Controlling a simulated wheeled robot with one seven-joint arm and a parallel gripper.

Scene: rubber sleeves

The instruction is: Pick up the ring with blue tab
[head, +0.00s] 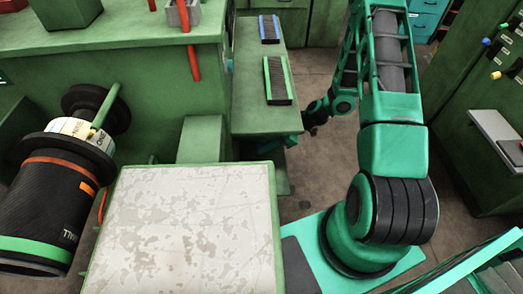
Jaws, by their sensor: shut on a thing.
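My arm rises at the right of the head view and bends back down to its wrist beside the narrow green bench (262,108). My gripper's fingers do not show; the bench edge seems to hide the end of the arm. I cannot make out a ring with a blue tab anywhere. On the bench lie a dark ribbed piece with blue edges (269,28) and a longer one with green edges (278,80); whether either has to do with the ring is not clear.
A worn white-topped table (190,225) stands in front. A large black roller (42,213) with orange and green bands is at the left, by a green machine (110,60). A green cabinet (470,130) with coloured-tipped pegs stands right. Brown floor (322,165) shows between.

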